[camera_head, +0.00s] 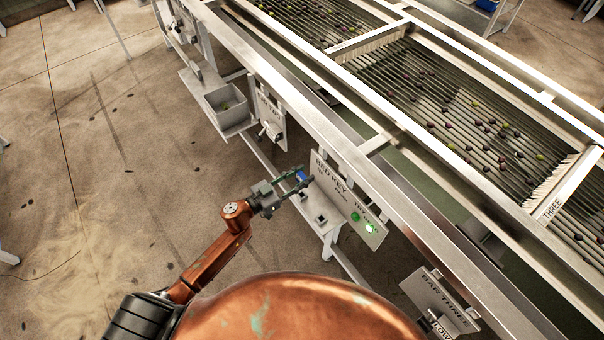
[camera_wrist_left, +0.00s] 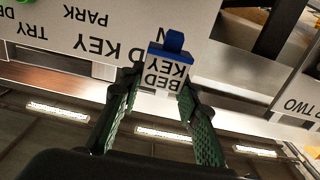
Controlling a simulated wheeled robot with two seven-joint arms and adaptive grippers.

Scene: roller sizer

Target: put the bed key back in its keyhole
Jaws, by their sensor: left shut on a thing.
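The bed key (camera_head: 301,175) is a small blue piece at the left end of the white BED KEY panel (camera_head: 336,187). In the left wrist view the key (camera_wrist_left: 170,70) shows a white tag lettered BED KEY with a blue edge and a blue tab. My left gripper (camera_head: 296,184) is shut on it, with the green fingers on either side of the tag. The panel (camera_wrist_left: 60,42) appears upside down just beyond the key. The keyhole is not visible, and I cannot tell whether the key touches the panel. My right gripper is not in view.
The panel carries green lights (camera_head: 369,229) at its right end. A small white shelf (camera_head: 320,216) is below it. The steel rail (camera_head: 330,135) of the roller bed runs behind. A grey bin (camera_head: 228,108) stands up-left, and a BAR THREE panel (camera_head: 438,300) stands lower right.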

